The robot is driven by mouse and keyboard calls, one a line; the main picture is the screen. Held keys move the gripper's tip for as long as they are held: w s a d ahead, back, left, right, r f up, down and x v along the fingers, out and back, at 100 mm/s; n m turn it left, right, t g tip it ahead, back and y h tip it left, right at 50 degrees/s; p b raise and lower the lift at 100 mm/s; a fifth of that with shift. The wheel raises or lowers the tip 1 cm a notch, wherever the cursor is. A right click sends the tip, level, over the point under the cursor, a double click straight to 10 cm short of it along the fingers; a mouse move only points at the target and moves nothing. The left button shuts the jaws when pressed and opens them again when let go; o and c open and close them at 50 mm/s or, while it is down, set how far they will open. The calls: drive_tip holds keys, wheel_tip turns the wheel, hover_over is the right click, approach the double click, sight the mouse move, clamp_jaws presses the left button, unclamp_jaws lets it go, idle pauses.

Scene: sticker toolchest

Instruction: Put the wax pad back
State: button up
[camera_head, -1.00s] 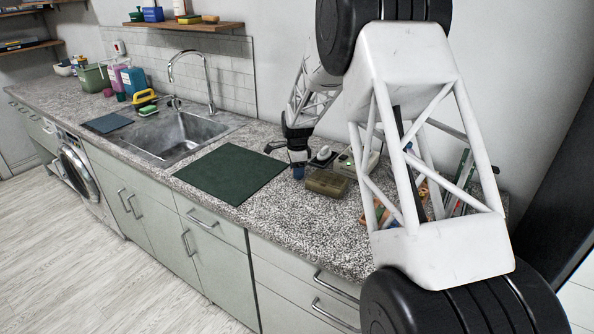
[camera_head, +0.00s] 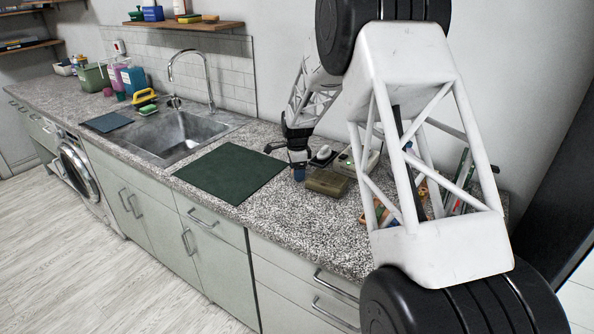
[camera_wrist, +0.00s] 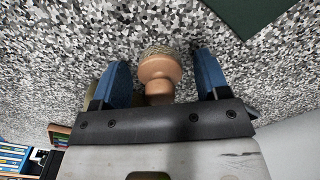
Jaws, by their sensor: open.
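A small round piece with an orange-tan turned knob and a rough, pale textured base (camera_wrist: 160,68) lies on the speckled counter in the wrist view. It looks like the wax pad, though I cannot be sure. My gripper (camera_wrist: 160,85) is open, with one blue finger on each side of the knob and a visible gap to each. In the head view my gripper (camera_head: 299,173) is low over the counter, just right of the dark green mat, and its fingers hide the piece.
The dark green mat (camera_head: 228,173) lies left of my gripper. A low olive box (camera_head: 327,182) stands close on its right, with a dark-and-white item (camera_head: 322,155) behind. Colourful items (camera_head: 376,212) are partly hidden by my arm. The front counter is clear.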

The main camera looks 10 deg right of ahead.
wheel_tip(320, 180, up, 12)
idle(0.7)
drive_tip(key=shift+r, duration=0.1)
idle(0.3)
drive_tip(key=s+r+n+t, duration=0.1)
drive_tip(key=s+r+n, duration=0.5)
drive_tip(key=s, duration=0.9)
drive_tip(key=s+r+n, duration=0.3)
drive_tip(key=s+r, duration=0.4)
drive_tip(key=s, duration=0.7)
drive_tip(key=s+f+n, duration=0.2)
drive_tip(key=s+n, duration=0.2)
drive_tip(key=s, duration=1)
drive_tip(key=s+a+f+n+t, duration=0.1)
drive_tip(key=s+n, duration=0.3)
drive_tip(key=s, duration=1)
drive_tip(key=shift+a+f+n+t, duration=0.2)
drive_tip(key=shift+f+n+t, duration=0.15)
drive_tip(key=shift+f, duration=0.2)
